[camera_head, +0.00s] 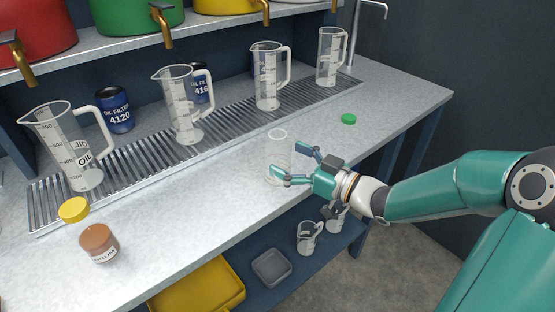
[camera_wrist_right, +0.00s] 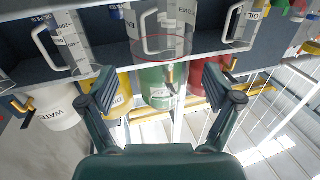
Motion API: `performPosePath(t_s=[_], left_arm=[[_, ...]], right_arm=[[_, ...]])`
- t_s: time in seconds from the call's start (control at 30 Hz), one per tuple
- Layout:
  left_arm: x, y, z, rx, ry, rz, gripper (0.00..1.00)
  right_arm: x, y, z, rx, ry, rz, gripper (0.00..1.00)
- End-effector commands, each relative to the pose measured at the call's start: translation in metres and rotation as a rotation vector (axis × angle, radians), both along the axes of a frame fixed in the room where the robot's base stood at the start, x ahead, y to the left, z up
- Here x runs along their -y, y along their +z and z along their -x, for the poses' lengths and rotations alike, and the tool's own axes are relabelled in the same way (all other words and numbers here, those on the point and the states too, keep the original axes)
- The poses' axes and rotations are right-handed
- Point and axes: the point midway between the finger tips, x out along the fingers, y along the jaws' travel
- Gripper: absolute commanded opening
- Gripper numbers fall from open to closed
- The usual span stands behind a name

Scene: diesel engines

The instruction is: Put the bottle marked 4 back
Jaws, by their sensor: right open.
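A clear, see-through container (camera_head: 278,150) stands upright on the grey bench, right of the drip grating. I cannot read a 4 on it. My right gripper (camera_head: 291,160) is open, with its fingers close around or beside the clear container; I cannot tell if they touch it. In the wrist view the two fingers (camera_wrist_right: 165,96) are spread wide, with a faint clear outline between and beyond them. A brown jar (camera_head: 98,243) with a white label stands at the front left; its label is too small to read. My left gripper is out of view.
Measuring jugs with handles (camera_head: 182,105) stand along the metal grating (camera_head: 130,160). Blue oil filter cans (camera_head: 115,110) are behind. A yellow lid (camera_head: 74,209) and a green lid (camera_head: 348,118) lie on the bench. A lower shelf holds a yellow tray (camera_head: 200,290) and a grey box (camera_head: 271,267).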

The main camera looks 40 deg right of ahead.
Motion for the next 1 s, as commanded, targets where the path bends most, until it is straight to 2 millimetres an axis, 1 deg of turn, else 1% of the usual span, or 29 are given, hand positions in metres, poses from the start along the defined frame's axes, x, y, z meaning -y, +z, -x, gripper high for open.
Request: performPosePath(t_s=[0.07, 0.2, 0.3, 0.5, 0.87, 0.9, 0.93, 0.97, 1.0], left_arm=[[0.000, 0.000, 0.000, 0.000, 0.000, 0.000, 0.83], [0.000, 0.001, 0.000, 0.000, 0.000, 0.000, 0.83], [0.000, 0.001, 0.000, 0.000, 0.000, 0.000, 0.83], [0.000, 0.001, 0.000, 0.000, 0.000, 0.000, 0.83], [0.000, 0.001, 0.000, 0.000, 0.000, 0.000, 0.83], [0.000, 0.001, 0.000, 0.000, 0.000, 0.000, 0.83], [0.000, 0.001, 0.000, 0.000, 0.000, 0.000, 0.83], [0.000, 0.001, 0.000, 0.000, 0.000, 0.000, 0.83], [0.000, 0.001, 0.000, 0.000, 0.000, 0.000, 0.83]], right_arm=[[-0.008, -0.001, -0.011, 0.002, 0.007, -0.002, 0.90], [-0.012, -0.001, -0.027, 0.002, 0.002, 0.000, 0.90], [-0.014, -0.002, -0.031, 0.000, 0.001, 0.000, 0.90], [-0.013, -0.002, -0.031, 0.000, -0.001, 0.001, 0.90], [-0.013, -0.002, -0.031, 0.001, -0.001, 0.001, 0.30], [-0.013, -0.002, -0.031, 0.001, -0.001, 0.001, 0.23], [-0.013, -0.001, -0.031, 0.001, -0.001, 0.001, 0.22], [-0.013, -0.001, -0.031, 0.001, -0.001, 0.001, 0.17], [-0.013, -0.001, -0.031, 0.001, -0.001, 0.001, 0.17]])
